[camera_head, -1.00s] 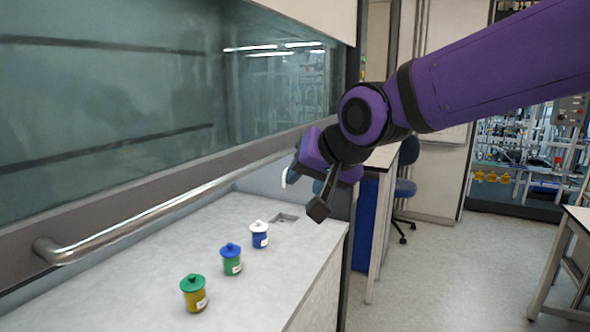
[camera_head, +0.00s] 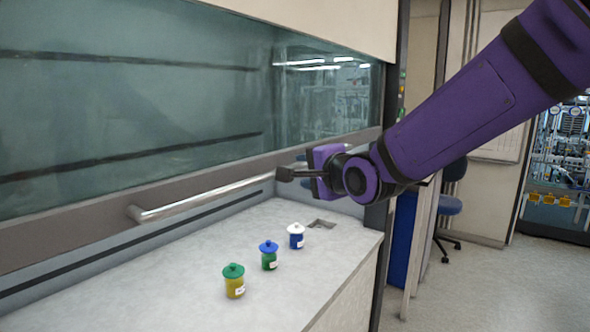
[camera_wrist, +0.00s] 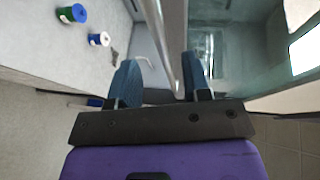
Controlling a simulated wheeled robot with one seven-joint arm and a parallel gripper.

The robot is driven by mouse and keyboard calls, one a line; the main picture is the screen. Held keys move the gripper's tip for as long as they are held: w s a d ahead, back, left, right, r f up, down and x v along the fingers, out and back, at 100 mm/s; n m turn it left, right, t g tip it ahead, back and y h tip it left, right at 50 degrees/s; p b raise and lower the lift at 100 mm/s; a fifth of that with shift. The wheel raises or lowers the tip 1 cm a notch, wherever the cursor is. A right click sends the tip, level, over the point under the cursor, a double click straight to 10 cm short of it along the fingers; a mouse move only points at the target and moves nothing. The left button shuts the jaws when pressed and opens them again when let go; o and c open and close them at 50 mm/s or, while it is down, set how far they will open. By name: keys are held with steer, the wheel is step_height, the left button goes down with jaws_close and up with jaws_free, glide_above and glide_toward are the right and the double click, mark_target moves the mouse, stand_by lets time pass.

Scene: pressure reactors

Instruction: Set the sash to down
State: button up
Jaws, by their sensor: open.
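The sash (camera_head: 150,95) is a large glass pane in a grey frame, raised above the hood's worktop with an open gap under it. Its silver bar handle (camera_head: 205,198) runs along the lower frame. My gripper (camera_head: 284,174) is at the handle's right end in the head view. In the wrist view my gripper (camera_wrist: 160,82) has its two blue fingers apart, and the handle (camera_wrist: 165,45) runs up between them. I cannot tell whether either finger touches it. The handle's far right end is hidden by my gripper in the head view.
On the worktop (camera_head: 190,290) stand a yellow jar with green lid (camera_head: 234,281), a green jar with blue lid (camera_head: 269,256) and a blue jar with white lid (camera_head: 296,236). A blue chair (camera_head: 449,204) stands right of the hood.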

steer(key=shift+x, duration=3.6)
steer(key=shift+s, duration=0.1)
jaws_close()
